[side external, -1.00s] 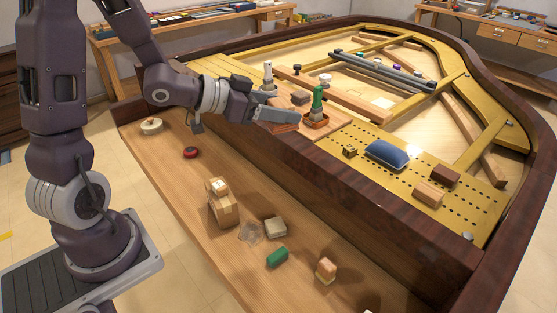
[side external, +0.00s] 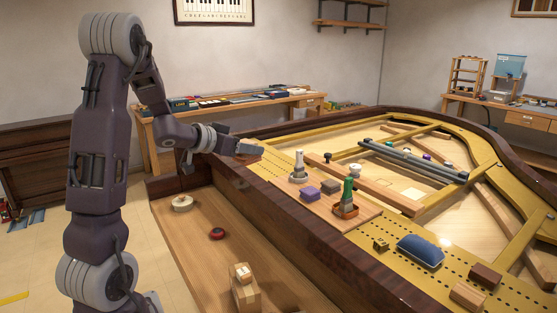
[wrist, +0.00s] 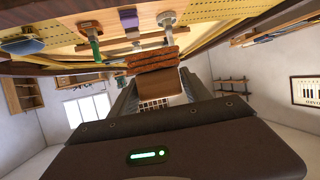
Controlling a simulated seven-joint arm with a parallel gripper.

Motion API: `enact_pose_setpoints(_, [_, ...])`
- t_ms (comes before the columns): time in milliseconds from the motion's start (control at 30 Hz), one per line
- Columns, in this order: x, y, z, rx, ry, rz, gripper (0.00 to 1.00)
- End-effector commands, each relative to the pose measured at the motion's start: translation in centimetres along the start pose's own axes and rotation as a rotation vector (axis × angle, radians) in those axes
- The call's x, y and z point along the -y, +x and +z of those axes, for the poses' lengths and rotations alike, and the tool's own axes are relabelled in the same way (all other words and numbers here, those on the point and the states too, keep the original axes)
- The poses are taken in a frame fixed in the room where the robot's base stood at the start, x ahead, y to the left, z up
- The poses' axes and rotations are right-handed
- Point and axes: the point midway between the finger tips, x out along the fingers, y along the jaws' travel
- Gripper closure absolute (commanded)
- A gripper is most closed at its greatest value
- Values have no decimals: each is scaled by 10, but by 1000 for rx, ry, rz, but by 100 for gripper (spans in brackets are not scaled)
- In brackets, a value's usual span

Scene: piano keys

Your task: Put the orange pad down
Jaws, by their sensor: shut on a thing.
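My gripper (side external: 236,149) is shut on the orange pad (side external: 249,149) in the side view, near the left end of the gold frame. In the wrist view the pad (wrist: 153,60) shows as ridged orange-brown layers beyond a brown block face, between the fingers of my gripper (wrist: 155,88). The fingers partly hide its near end. The side view does not show clearly whether the pad touches the gold surface below it.
A wooden board (side external: 318,211) on the gold frame carries a white-handled tool (side external: 298,168), a purple block (side external: 330,187) and a green-handled tool (side external: 347,198). A blue cushion (side external: 420,251) lies to the right. The lower wooden ledge (side external: 205,255) has free room.

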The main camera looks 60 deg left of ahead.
Motion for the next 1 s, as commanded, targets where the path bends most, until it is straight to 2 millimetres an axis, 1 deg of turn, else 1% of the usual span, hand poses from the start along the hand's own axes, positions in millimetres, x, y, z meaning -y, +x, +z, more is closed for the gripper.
enact_pose_setpoints(33, [16, -2, 2, 1, -11, -27, 85])
enact_pose_setpoints(100, [36, -5, 3, 1, -24, -60, 85])
enact_pose_setpoints(200, [59, -10, 5, 1, -40, -98, 85])
enact_pose_setpoints(400, [94, -20, 9, 0, -66, -158, 85])
enact_pose_setpoints(500, [91, -10, 31, 5, -71, -151, 85])
enact_pose_setpoints(567, [92, -6, 41, 4, -70, -154, 85])
enact_pose_setpoints(600, [91, -2, 52, 6, -71, -151, 85])
enact_pose_setpoints(667, [92, 4, 66, 7, -71, -152, 85])
enact_pose_setpoints(767, [91, 16, 95, 9, -71, -152, 85])
enact_pose_setpoints(867, [91, 31, 132, 11, -70, -152, 85])
enact_pose_setpoints(900, [91, 38, 149, 12, -70, -151, 85])
enact_pose_setpoints(967, [90, 49, 177, 12, -70, -151, 85])
enact_pose_setpoints(1000, [90, 57, 197, 12, -68, -151, 85])
